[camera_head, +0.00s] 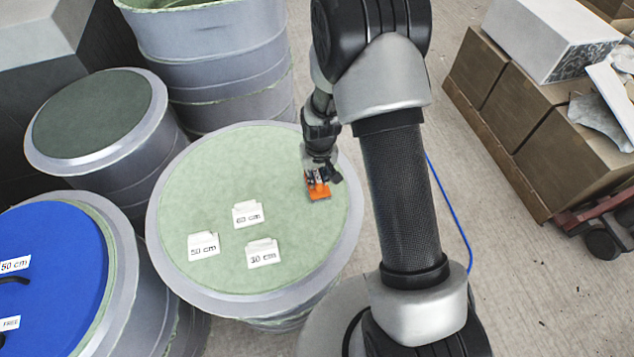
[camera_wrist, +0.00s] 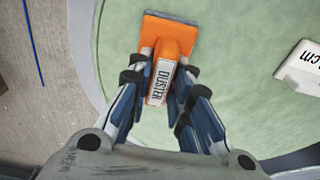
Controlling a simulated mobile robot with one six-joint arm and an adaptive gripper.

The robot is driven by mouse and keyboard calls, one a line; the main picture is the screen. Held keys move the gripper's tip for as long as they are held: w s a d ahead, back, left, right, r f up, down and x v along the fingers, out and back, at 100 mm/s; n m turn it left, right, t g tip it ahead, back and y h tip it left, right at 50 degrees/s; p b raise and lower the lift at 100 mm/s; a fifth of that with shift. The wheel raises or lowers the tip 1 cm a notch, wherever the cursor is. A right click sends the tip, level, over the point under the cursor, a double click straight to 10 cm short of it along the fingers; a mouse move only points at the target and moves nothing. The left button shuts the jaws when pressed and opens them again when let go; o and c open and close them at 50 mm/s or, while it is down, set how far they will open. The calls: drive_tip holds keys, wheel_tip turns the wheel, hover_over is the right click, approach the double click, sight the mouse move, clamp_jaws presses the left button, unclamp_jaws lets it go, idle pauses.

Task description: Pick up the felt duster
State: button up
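The felt duster (camera_head: 318,188) is an orange block with a raised handle. It is at the right part of the round pale green mould top (camera_head: 200,165). In the wrist view the duster (camera_wrist: 172,45) shows a grey pad edge at its far side and a white label reading DUSTER. My gripper (camera_wrist: 162,76) has its fingers on both sides of the orange handle, very close to it. I cannot tell whether they press on it. In the head view my gripper (camera_head: 318,168) is right over the duster and hides part of it.
Three white cards (camera_head: 247,213) with cm labels lie on the mould top; one card (camera_wrist: 302,68) shows at right in the wrist view. A blue-topped mould (camera_head: 60,270) and other grey moulds stand left and behind. Cardboard boxes (camera_head: 560,150) stand at right.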

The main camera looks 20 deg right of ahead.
sight(317, 175)
clamp_jaws()
wheel_tip(317, 175, up, 20)
drive_tip(key=p, duration=0.6)
